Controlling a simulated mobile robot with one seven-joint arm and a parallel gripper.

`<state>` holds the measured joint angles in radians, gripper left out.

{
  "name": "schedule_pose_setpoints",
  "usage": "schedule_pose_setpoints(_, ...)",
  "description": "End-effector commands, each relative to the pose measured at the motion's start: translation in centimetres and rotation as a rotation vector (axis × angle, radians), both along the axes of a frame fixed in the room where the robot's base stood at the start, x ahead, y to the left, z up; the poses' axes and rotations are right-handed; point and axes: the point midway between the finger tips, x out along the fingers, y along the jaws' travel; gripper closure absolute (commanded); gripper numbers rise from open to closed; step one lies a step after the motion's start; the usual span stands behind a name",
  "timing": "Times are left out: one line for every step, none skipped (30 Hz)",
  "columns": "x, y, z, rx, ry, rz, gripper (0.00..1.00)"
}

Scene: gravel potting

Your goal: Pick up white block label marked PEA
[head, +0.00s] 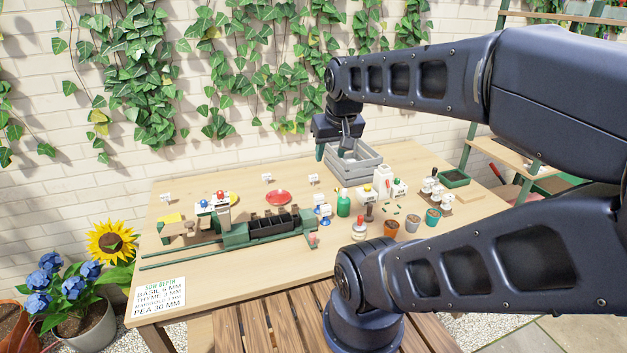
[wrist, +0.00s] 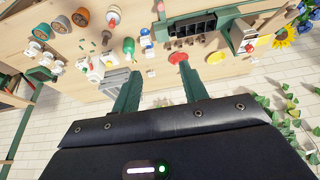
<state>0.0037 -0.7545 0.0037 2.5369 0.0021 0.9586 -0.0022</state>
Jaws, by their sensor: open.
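Small white block labels stand apart along the back of the table: one at the far left (head: 167,198), one behind the red dish (head: 266,178), and one left of the grey crate (head: 313,179). Their print is too small to read, so I cannot tell which is marked PEA. My gripper (head: 334,152) is open and empty, raised above the back of the table by the crate. In the wrist view its two green fingers (wrist: 158,72) are spread. A small white label (wrist: 151,73) shows between them, lower down on the table.
A grey slatted crate (head: 366,169) stands beneath and right of my gripper. A red dish (head: 278,197), a green seeding rig with a black tray (head: 275,225), a green bottle (head: 343,204) and several pots fill the middle and right. A sow-depth sign (head: 158,290) is at front left.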

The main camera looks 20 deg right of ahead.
Motion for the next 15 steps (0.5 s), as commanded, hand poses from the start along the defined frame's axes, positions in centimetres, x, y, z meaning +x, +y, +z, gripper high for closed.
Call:
schedule_pose_setpoints(0.1, 0.0, 0.0, 0.001, 0.001, -0.003, 0.56)
schedule_pose_setpoints(0.2, 0.0, 0.1, 0.003, 0.002, -0.006, 0.56)
schedule_pose_setpoints(0.5, 0.0, 0.2, 0.006, 0.005, -0.015, 0.56)
schedule_pose_setpoints(0.8, -0.1, 0.3, 0.009, 0.007, -0.022, 0.56)
schedule_pose_setpoints(1.2, -0.1, 0.4, 0.014, 0.011, -0.033, 0.56)
schedule_pose_setpoints(1.9, -0.2, 0.5, 0.022, 0.017, -0.052, 0.56)
schedule_pose_setpoints(2.4, -0.2, 0.6, 0.028, 0.023, -0.067, 0.56)
schedule_pose_setpoints(3.0, -0.3, 0.8, 0.036, 0.028, -0.086, 0.56)
schedule_pose_setpoints(4.0, -0.4, 0.9, 0.046, 0.036, -0.111, 0.56)
schedule_pose_setpoints(4.7, -0.5, 1.0, 0.054, 0.042, -0.131, 0.56)
schedule_pose_setpoints(5.4, -0.6, 1.2, 0.063, 0.048, -0.154, 0.56)
schedule_pose_setpoints(6.4, -0.7, 1.2, 0.073, 0.056, -0.181, 0.56)
schedule_pose_setpoints(7.2, -0.8, 1.3, 0.081, 0.061, -0.201, 0.56)
schedule_pose_setpoints(7.9, -0.9, 1.4, 0.089, 0.067, -0.224, 0.56)
schedule_pose_setpoints(8.9, -1.0, 1.4, 0.099, 0.075, -0.252, 0.56)
